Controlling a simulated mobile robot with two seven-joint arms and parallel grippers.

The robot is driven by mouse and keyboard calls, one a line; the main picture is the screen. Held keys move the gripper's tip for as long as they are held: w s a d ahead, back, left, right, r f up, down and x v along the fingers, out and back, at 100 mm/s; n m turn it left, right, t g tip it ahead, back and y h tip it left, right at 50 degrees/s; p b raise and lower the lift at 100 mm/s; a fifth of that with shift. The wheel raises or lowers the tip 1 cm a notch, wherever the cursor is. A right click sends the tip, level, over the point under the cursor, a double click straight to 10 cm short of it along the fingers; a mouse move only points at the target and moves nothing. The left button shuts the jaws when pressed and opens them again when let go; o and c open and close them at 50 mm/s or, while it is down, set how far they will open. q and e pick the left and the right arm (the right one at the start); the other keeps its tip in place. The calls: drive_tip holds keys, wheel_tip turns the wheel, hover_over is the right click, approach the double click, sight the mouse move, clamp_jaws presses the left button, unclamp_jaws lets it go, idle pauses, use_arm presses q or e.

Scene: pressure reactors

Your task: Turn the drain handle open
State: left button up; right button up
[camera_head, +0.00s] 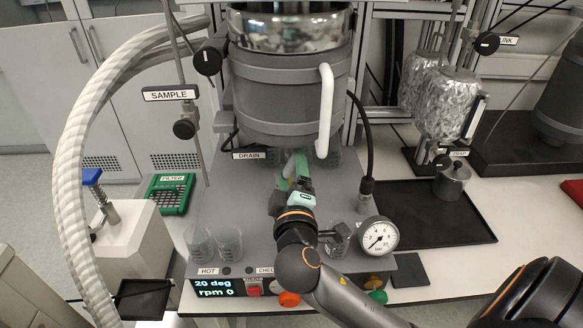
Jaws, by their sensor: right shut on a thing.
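The grey reactor vessel (288,95) stands in the middle with a shiny metal upper band. The DRAIN label (249,155) is at its lower left. My right gripper (293,163) reaches up from below to the underside of the vessel, just right of that label. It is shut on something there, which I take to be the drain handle. The handle is mostly hidden behind the gripper, so its angle cannot be told. My left gripper is not in view.
A white curved handle (325,110) hangs at the vessel's right, close above my gripper. Glass beakers (229,241) stand front left, and a pressure gauge (378,235) front right. A black tray (435,213) lies right. A thick pale hose (72,180) arches left.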

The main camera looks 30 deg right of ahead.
drive_tip(key=n, duration=0.4)
drive_tip(key=shift+r+n, duration=0.1)
drive_tip(key=shift+n, duration=0.3)
idle(0.4)
drive_tip(key=o, duration=1.2)
